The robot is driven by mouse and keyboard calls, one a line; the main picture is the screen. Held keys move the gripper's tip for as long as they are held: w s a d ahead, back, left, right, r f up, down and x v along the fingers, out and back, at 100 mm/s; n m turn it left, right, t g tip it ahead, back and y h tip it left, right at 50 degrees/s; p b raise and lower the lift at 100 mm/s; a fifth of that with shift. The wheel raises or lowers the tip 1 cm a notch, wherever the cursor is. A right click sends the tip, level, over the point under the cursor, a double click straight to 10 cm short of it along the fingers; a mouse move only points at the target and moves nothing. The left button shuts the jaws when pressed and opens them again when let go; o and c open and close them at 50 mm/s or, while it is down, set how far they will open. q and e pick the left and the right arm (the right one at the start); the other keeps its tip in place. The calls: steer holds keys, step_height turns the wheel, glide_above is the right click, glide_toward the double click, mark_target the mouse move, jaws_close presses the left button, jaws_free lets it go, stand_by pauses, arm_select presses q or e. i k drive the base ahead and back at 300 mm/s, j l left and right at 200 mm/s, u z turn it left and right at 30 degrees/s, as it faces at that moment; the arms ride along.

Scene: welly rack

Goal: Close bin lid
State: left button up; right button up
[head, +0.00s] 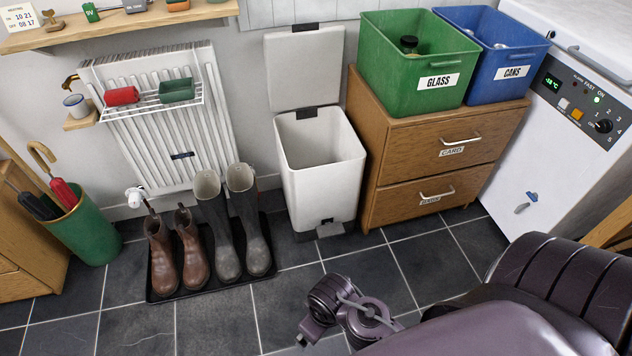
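The white bin (318,190) stands on the floor against the wall, left of the wooden drawer unit. Its lid (304,68) is open, standing upright behind the opening and leaning towards the wall. A dark hinge piece joins lid and bin at the back rim, and a dark tab shows at the lid's top edge. The bin's inside looks empty as far as I can see. A grey pedal (330,230) sits at the bin's front foot. Purple parts of mine fill the lower right, well in front of the bin.
The wooden drawer unit (432,197) carries a green GLASS box (395,87) and a blue CANS box (492,82). Boots stand on a black tray (215,287) left of the bin. A white appliance (548,165) stands at right.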

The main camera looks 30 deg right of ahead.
mark_target(303, 65)
steer(key=i+l, duration=0.75)
steer(key=i, duration=0.15)
steer(key=l+z, duration=0.05)
